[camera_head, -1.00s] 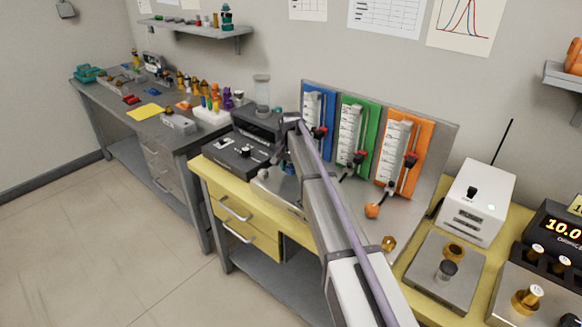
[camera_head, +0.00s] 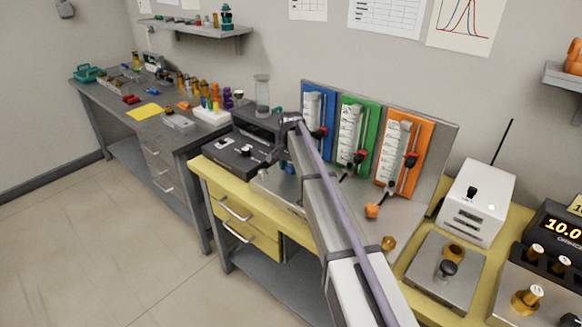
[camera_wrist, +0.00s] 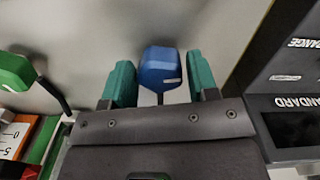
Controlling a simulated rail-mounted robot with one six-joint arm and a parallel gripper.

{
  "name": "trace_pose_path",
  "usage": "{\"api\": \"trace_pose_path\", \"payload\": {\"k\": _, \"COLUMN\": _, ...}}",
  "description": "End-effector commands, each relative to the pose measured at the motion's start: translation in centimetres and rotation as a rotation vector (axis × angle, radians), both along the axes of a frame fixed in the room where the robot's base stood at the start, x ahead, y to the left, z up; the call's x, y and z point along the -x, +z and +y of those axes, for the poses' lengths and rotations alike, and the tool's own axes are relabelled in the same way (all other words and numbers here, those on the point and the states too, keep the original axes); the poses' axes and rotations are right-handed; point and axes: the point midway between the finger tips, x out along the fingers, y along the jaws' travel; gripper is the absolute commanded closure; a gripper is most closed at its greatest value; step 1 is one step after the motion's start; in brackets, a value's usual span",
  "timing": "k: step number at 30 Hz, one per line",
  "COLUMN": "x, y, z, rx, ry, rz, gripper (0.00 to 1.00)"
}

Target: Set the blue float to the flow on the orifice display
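The blue panel (camera_head: 311,103) with its white scale and a red float (camera_head: 319,132) stands at the left of the flowmeter bank, partly hidden by my arm. In the wrist view, a blue knob (camera_wrist: 160,68) on a thin stem is between the two green fingers of my gripper (camera_wrist: 161,80). The gripper is open around the knob, with a small gap on each side. In the head view, the blue knob and fingertips are hidden or too small to tell. The orifice display (camera_head: 562,229) reads 10.0, cut off at the right edge.
Green (camera_head: 358,135) and orange (camera_head: 420,135) panels stand beside the blue one. The orange knob (camera_head: 372,210) sticks out in front; the green knob (camera_wrist: 14,72) shows left in the wrist view. A black box (camera_wrist: 295,85) labelled STANDARD is close on the right.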

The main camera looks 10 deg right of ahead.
Motion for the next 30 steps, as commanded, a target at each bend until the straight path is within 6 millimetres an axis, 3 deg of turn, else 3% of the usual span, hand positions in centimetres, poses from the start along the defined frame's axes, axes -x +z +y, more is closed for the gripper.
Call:
{"api": "trace_pose_path", "payload": {"k": 5, "x": 0.0, "y": 0.0, "z": 0.0, "rx": 0.0, "ry": 0.0, "rz": 0.0, "gripper": 0.31}}
{"api": "trace_pose_path", "payload": {"k": 14, "x": -0.1, "y": 0.8, "z": 0.0, "rx": 0.001, "ry": 0.0, "rz": -0.001, "gripper": 0.31}}
{"api": "trace_pose_path", "payload": {"k": 17, "x": 0.0, "y": 2.4, "z": 0.0, "rx": 0.001, "ry": 0.0, "rz": -0.001, "gripper": 0.31}}
{"api": "trace_pose_path", "payload": {"k": 25, "x": 0.0, "y": 9.1, "z": 0.0, "rx": 0.001, "ry": 0.0, "rz": -0.001, "gripper": 0.31}}
{"api": "trace_pose_path", "payload": {"k": 30, "x": 0.0, "y": 11.1, "z": 0.0, "rx": 0.001, "ry": 0.0, "rz": -0.001, "gripper": 0.31}}
